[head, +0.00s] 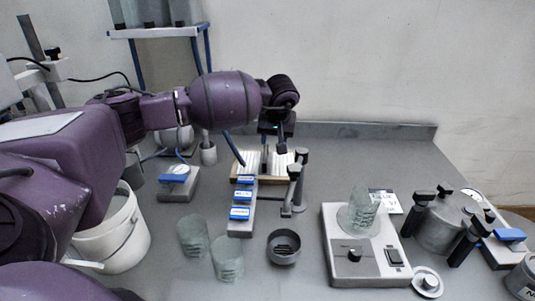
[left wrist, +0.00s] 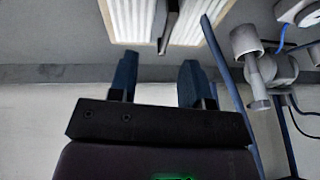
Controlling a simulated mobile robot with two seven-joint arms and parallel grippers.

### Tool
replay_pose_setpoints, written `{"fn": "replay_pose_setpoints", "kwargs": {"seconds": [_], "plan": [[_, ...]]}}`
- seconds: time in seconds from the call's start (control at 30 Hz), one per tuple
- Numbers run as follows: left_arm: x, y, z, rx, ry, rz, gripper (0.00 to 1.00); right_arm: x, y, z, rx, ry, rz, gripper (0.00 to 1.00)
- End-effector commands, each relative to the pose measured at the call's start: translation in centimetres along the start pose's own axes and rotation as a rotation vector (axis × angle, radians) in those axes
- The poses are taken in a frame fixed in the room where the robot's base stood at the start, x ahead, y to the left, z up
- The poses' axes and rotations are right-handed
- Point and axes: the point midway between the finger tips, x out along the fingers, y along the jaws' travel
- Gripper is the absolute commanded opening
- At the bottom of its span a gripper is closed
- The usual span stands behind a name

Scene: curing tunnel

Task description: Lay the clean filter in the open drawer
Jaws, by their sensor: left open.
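A pleated white filter (head: 250,166) in a tan frame, with a dark bar across its middle, lies on the grey bench near the back wall. In the left wrist view the filter's white pleats (left wrist: 131,20) show at the top edge, with the dark bar between two panels. My left gripper (head: 281,148) is open and empty, above the bench close to the filter's back right side. Its two blue-tipped fingers (left wrist: 158,78) stand apart, with the filter beyond them. No open drawer can be made out. My right gripper is not in view.
A grey block with blue labels (head: 240,226) and a small post stand (head: 295,185) are just in front of the filter. Glass beakers (head: 192,236), a dark bowl (head: 284,246), a white hotplate (head: 340,262) and a metal pot (head: 440,228) stand nearer. A white bucket (head: 115,232) is at left.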

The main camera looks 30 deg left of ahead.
Motion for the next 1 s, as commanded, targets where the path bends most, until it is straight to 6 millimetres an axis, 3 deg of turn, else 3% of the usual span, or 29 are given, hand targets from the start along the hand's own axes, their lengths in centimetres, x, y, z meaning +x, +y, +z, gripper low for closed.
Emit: {"fn": "replay_pose_setpoints", "kwargs": {"seconds": [0.4, 0.6, 0.77, 1.0], "plan": [[-6.2, 4.1, 3.0, -0.159, -0.335, 0.558, 0.44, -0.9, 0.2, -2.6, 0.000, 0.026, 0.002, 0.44], [-8.4, 5.6, 3.5, -0.296, -0.481, 0.786, 0.44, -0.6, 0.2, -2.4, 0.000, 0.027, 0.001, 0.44], [-10.1, 6.4, 3.1, -0.441, -0.592, 0.958, 0.44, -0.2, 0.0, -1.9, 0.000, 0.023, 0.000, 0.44], [-12.6, 6.4, 0.5, -0.742, -0.749, 1.200, 0.44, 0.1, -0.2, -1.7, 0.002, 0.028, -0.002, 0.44]]}}
